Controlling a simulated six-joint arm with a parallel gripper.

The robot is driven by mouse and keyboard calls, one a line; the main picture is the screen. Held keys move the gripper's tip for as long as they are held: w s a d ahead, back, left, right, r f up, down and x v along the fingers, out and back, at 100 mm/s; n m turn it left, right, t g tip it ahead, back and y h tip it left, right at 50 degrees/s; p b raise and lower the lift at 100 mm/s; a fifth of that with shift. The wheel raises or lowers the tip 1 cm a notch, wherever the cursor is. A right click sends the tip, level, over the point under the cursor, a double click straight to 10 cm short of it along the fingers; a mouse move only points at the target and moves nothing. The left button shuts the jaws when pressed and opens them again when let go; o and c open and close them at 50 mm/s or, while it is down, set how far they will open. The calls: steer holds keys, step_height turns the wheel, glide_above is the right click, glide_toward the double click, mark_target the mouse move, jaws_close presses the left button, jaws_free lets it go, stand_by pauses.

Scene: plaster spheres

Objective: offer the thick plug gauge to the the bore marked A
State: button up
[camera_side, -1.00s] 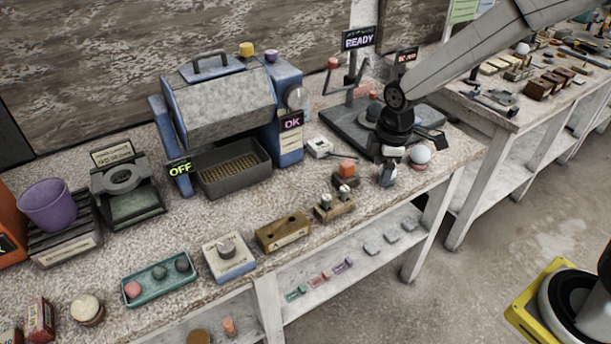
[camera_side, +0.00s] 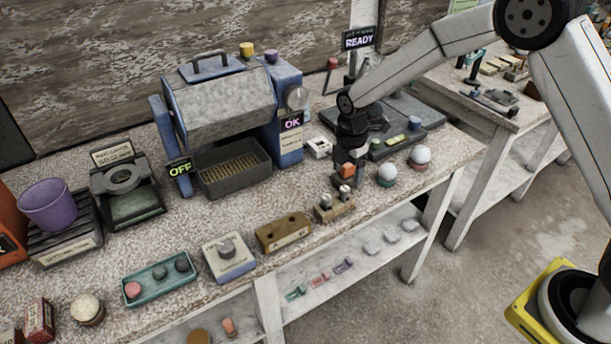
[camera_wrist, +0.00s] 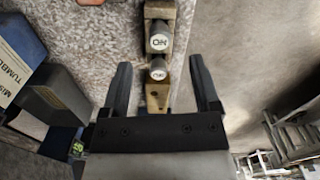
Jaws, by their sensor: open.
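Two pale, short cylindrical plug gauges stand in a brown holder (camera_side: 335,212). In the wrist view one gauge (camera_wrist: 159,40) looks wider than the other (camera_wrist: 157,70); both have dark lettering on top. In the side view I cannot tell which is thicker. A brown block with two dark bores (camera_side: 283,232) lies left of the holder; its label is too small to read, so I cannot tell which bore is A. My gripper (camera_wrist: 162,88) is open and empty, pointing down near the holder. In the side view it (camera_side: 347,178) is just behind the gauges.
An orange block (camera_side: 348,170) shows close to my gripper. White spheres on small bases (camera_side: 387,173) stand to the right. The grey-blue machine (camera_side: 220,100) stands behind.

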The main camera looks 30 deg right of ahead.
mark_target(345, 188)
steer(key=shift+f, duration=0.75)
steer(key=shift+a+f, duration=0.1)
steer(key=shift+f, duration=2.45)
jaws_close()
